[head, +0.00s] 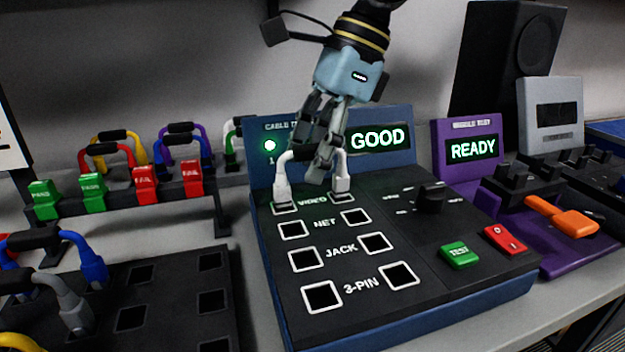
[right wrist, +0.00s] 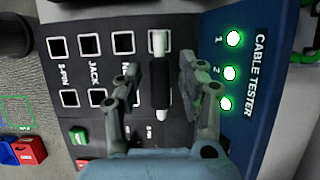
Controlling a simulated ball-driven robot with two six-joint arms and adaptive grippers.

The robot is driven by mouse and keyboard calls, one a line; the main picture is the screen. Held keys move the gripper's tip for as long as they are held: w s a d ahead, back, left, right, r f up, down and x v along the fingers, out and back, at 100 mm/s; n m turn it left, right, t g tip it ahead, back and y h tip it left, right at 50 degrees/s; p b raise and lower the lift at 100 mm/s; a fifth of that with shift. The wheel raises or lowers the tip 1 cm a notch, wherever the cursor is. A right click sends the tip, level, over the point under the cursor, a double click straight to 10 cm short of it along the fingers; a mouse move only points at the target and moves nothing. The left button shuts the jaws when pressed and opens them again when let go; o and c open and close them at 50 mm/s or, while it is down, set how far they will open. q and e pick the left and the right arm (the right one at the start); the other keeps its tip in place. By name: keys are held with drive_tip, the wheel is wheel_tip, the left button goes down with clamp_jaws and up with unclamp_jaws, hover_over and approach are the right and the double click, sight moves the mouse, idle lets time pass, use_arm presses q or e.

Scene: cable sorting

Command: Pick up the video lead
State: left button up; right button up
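The video lead (head: 282,180) is a short white lead with a black grip. Both its plugs sit in the VIDEO sockets of the cable tester (head: 330,234). The tester's screen (head: 377,139) reads GOOD. My right gripper (head: 318,160) is down over the lead from above. In the right wrist view, its open fingers (right wrist: 158,78) stand on either side of the lead's black grip (right wrist: 160,88), with a gap showing on each side. Three green lamps (right wrist: 231,73) glow on the tester there. My left gripper is not in view.
A rack (head: 120,205) with PASS and FAIL tags and several colored leads stands to the left. A black socket board (head: 165,290) with more leads lies at front left. A purple tester (head: 470,135) reading READY stands to the right, with a speaker (head: 500,60) behind.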

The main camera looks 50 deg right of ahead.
clamp_jaws()
drive_tip(key=shift+r, duration=0.1)
idle(0.3)
